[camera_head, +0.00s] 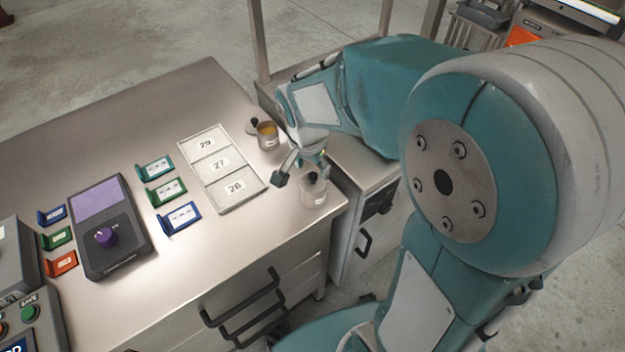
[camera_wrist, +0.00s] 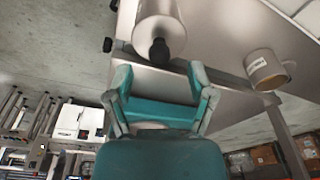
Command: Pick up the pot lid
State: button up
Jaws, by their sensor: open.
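A pale, see-through lidded pot (camera_head: 314,195) stands near the right front corner of the steel counter. Its lid's black knob (camera_head: 312,178) shows just below my gripper (camera_head: 302,170). In the wrist view, a black knob (camera_wrist: 158,50) on a pale round body (camera_wrist: 158,18) sits just beyond and between the fingertips of my gripper (camera_wrist: 160,82). The jaws are open and empty, apart from the knob as far as I can tell.
Coloured label holders (camera_head: 165,190) and a purple-screened scale (camera_head: 105,225) are farther left. A labelled cup (camera_wrist: 265,70) stands right in the wrist view. The counter's back left is clear.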

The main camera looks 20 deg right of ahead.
aim_at(312, 174)
notch_tip(312, 174, down, 4)
jog(key=shift+w+d+r, duration=0.15)
jog(key=shift+r, duration=0.05)
jog(key=shift+c, duration=0.3)
grip_shut()
jog(key=shift+r, duration=0.1)
